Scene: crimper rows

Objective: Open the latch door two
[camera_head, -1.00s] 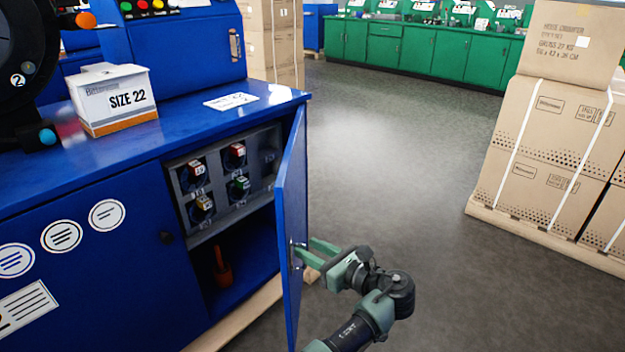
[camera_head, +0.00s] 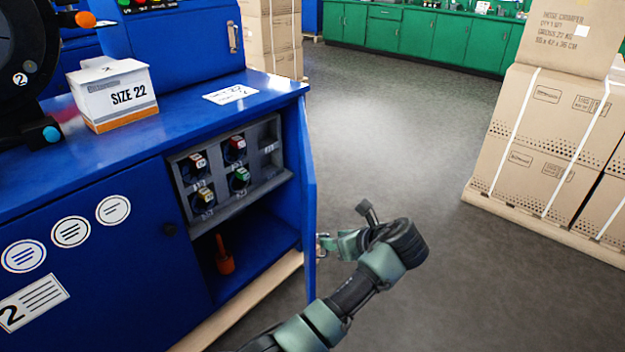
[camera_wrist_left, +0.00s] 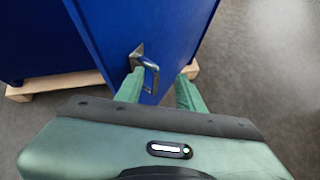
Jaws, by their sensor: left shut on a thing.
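The blue latch door (camera_head: 308,190) of the blue cabinet stands well open at the cabinet's right end, seen almost edge-on in the head view. Its metal handle (camera_wrist_left: 152,76) shows in the left wrist view on the door's outer face. My left gripper (camera_head: 327,243) is at this handle, to the right of the door; in the wrist view its green fingers (camera_wrist_left: 162,84) are around the handle and shut on it. Most of the handle is hidden in the head view. My right gripper is not in view.
The open compartment shows a grey panel (camera_head: 245,196) with several coloured switches and an orange-red object (camera_head: 223,256) below. A Size 22 box (camera_head: 113,95) stands on the cabinet top. Stacked cartons (camera_head: 536,132) stand at the right. The grey floor (camera_head: 400,120) between is clear.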

